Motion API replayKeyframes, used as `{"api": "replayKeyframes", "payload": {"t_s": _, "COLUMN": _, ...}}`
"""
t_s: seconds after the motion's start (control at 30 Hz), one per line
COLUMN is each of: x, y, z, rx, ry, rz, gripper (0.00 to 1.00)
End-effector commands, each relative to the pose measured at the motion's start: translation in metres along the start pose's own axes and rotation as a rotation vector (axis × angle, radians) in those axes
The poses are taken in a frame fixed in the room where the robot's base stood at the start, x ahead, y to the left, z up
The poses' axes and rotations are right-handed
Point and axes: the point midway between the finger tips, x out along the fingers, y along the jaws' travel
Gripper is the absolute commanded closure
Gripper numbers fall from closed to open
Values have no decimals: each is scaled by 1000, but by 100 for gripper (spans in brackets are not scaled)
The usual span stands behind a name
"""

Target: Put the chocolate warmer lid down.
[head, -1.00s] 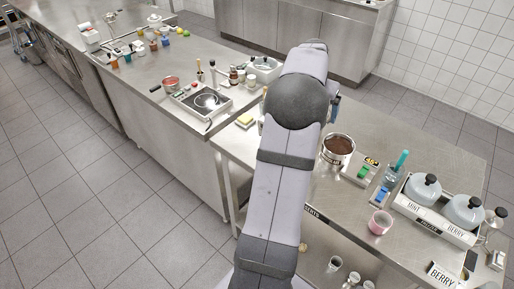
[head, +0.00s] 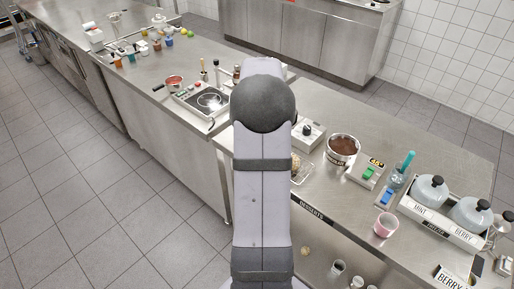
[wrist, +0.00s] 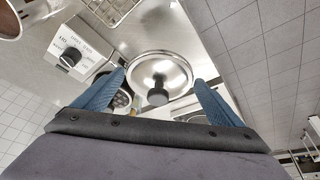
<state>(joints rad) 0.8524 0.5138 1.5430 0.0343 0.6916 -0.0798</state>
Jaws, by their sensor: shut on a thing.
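The chocolate warmer lid (wrist: 160,64) is a round, shiny metal disc with a dark knob. In the wrist view it sits between the two blue fingers of my gripper (wrist: 160,78), which is shut on it, with the fingertips at either side of its rim. My arm hides the gripper and lid in the head view. A white unit with a dark dial (wrist: 70,56) is left of the lid; it also shows in the head view (head: 309,132). A steel pot of brown chocolate (head: 343,148) stands right of this unit.
A wire rack (wrist: 108,8) lies near the unit. Timers (head: 372,172), a pink cup (head: 385,225), a glass beaker (head: 397,180) and a holder with lidded grey pots (head: 440,219) stand to the right. The steel counter behind the chocolate pot (head: 400,130) is clear.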

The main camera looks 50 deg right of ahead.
Motion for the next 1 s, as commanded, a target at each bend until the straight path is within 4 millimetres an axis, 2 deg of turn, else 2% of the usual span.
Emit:
{"api": "replayKeyframes", "payload": {"t_s": 0.23, "x": 4, "y": 0, "z": 2, "rx": -9, "ry": -2, "rz": -5, "gripper": 33}}
{"api": "replayKeyframes", "payload": {"t_s": 0.6, "x": 50, "y": 0, "z": 22, "rx": -8, "ry": -5, "rz": -4, "gripper": 33}}
{"api": "replayKeyframes", "payload": {"t_s": 0.87, "x": 59, "y": 0, "z": 25, "rx": -8, "ry": -1, "rz": -4, "gripper": 33}}
{"api": "replayKeyframes", "payload": {"t_s": 1.0, "x": 69, "y": 0, "z": 30, "rx": -8, "ry": -5, "rz": -4, "gripper": 33}}
